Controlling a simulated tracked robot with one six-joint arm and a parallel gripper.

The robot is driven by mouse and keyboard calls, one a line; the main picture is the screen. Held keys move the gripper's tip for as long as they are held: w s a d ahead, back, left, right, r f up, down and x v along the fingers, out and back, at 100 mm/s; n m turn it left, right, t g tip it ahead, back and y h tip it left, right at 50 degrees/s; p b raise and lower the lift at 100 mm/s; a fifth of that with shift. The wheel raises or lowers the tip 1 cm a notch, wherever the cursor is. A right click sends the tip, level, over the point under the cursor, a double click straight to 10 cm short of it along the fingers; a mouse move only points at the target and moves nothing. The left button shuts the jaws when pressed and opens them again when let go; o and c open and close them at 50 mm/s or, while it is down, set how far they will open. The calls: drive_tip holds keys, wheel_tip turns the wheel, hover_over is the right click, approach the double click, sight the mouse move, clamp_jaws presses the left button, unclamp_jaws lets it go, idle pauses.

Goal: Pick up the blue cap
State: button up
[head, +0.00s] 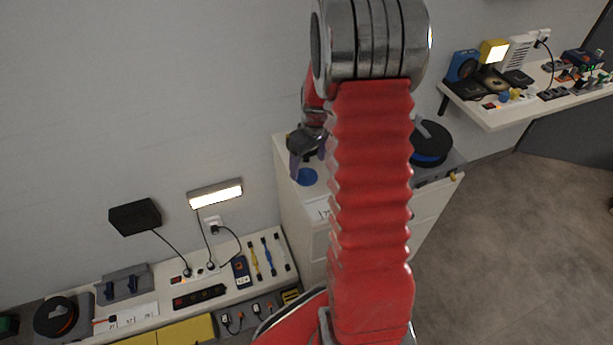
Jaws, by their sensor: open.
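The blue cap (307,177) is a round, flat blue disc on top of the white cabinet (290,157), left of my red arm. My gripper (306,163) is open, with its fingers pointing down just behind and above the cap in the picture. One dark finger shows at the left; the other is partly hidden. I cannot tell whether a finger touches the cap. Nothing shows between the fingers.
A black spool with a blue band (430,144) stands on the cabinet's right side, partly behind my arm. A cluttered shelf (497,120) is at the upper right. A low bench (165,305) with tools is at the lower left. Grey floor is open at right.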

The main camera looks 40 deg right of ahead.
sight(306, 170)
drive_tip(key=shift+w+a+f, duration=0.1)
drive_tip(key=shift+w+f, duration=0.15)
drive_tip(key=shift+f, duration=1)
drive_tip(key=shift+w+a+f, duration=0.1)
drive_tip(key=shift+w+f, duration=0.1)
drive_tip(key=shift+f, duration=1.05)
drive_tip(key=shift+c, duration=0.2)
drive_tip(key=c, duration=1.2)
wheel_tip(306, 170, up, 10)
drive_tip(key=shift+r, duration=0.1)
